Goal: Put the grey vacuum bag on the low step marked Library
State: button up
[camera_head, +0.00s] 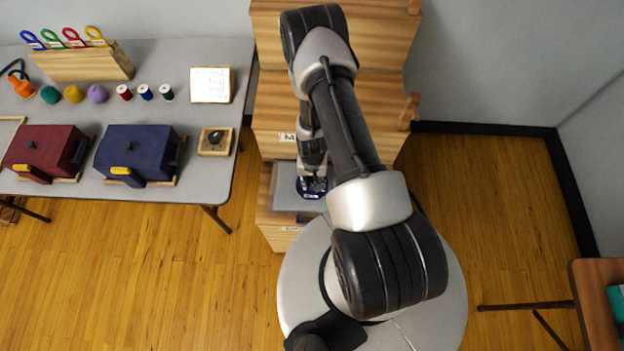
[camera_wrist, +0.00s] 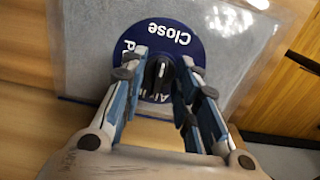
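The grey vacuum bag (camera_head: 287,190) lies flat on the low step (camera_head: 283,236) of the wooden stepped unit. The label on the step's front is mostly hidden and I cannot read it. In the wrist view the bag (camera_wrist: 95,65) has a clear edge and a round blue valve disc (camera_wrist: 203,52) lettered "Close" and "Air in". A black knob (camera_wrist: 158,74) stands at the disc's middle. My gripper (camera_wrist: 160,78) is over the disc, its fingers on either side of the knob, with blue showing between. In the head view my gripper (camera_head: 313,184) is partly hidden by my arm.
Higher wooden steps (camera_head: 272,105) rise behind; the one above has a partly hidden label starting with M. A grey table (camera_head: 215,120) at left holds a maroon box (camera_head: 45,148), a navy box (camera_head: 135,150) and several craft items.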

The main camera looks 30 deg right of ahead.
jog(key=w+a+r+n+t+p, duration=0.1)
jog(key=w+a+r+n+p, duration=0.1)
jog(key=r, duration=1.8)
jog(key=w+a+r+n+t+p, duration=0.1)
jog(key=w+a+r+p, duration=0.1)
jog(key=r, duration=1.8)
jog(key=s+a+r+n+t, duration=0.1)
jog(key=s+a+r+n, duration=0.1)
jog(key=s+r, duration=0.6)
jog(key=s+a+r+n+t, duration=0.1)
jog(key=s+a+r, duration=0.3)
jog(key=s+r, duration=0.5)
jog(key=shift+s+a+r+n+t, duration=0.3)
jog(key=shift+a+r+n, duration=0.1)
jog(key=shift+r, duration=0.35)
